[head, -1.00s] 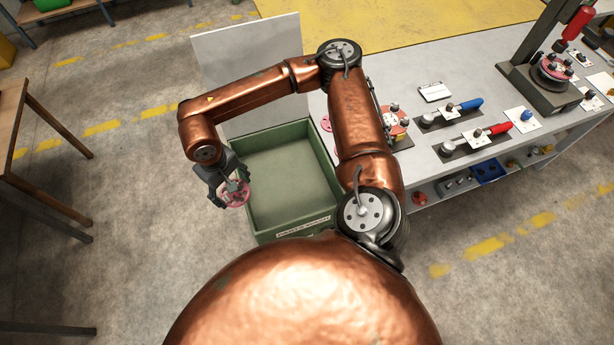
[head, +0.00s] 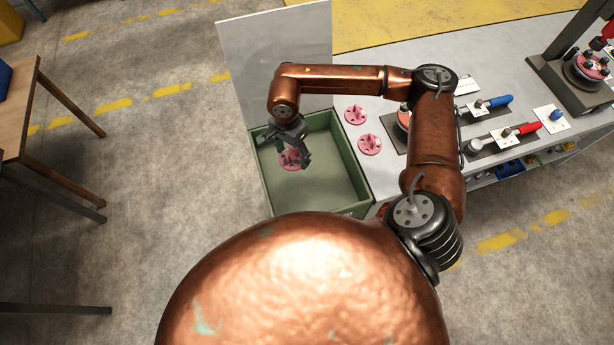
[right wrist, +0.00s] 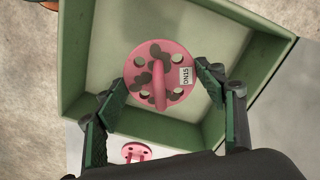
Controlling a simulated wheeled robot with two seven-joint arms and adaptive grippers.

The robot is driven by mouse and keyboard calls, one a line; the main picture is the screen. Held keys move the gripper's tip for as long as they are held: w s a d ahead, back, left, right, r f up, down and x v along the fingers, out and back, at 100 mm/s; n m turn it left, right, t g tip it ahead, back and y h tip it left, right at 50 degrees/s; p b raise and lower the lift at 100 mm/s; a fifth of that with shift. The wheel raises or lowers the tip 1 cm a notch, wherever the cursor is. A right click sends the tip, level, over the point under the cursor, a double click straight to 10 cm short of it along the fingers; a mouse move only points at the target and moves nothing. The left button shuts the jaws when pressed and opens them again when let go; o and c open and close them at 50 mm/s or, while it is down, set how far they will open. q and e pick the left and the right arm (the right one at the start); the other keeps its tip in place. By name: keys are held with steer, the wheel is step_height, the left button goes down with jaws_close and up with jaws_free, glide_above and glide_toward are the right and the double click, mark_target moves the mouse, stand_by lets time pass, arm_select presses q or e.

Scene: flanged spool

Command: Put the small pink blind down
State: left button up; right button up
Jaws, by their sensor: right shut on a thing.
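My right gripper (head: 290,148) is shut on a small pink blind (head: 290,160), a round disc with several holes, a raised rib and a white label. In the right wrist view, the blind (right wrist: 160,78) sits between the two fingers of the gripper (right wrist: 163,92), its face toward the camera. The blind is over the inside of the green bin (head: 354,171). The gap between the blind and the bin floor is hard to judge. My left gripper is out of view.
Two other pink discs (head: 369,144) lie on the grey bench just right of the bin. A pale upright panel (head: 275,50) stands behind the bin. A wooden table (head: 45,120) is at the left.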

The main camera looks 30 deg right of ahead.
step_height(320, 180, down, 4)
steer(key=d+m, duration=0.2)
steer(key=m, duration=0.9)
steer(key=m+p, duration=0.1)
steer(key=m, duration=1.1)
glide_above(307, 178)
step_height(307, 178, down, 6)
step_height(307, 178, down, 6)
steer(key=shift+w+f+p, duration=0.1)
steer(key=shift+p, duration=0.2)
step_height(307, 178, down, 3)
steer(key=shift+f, duration=0.2)
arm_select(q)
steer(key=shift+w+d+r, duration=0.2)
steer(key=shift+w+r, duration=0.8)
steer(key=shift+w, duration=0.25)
arm_select(e)
steer(key=shift+f, duration=0.15)
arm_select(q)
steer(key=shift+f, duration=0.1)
arm_select(e)
steer(key=o, duration=1.8)
steer(key=shift+d, duration=0.1)
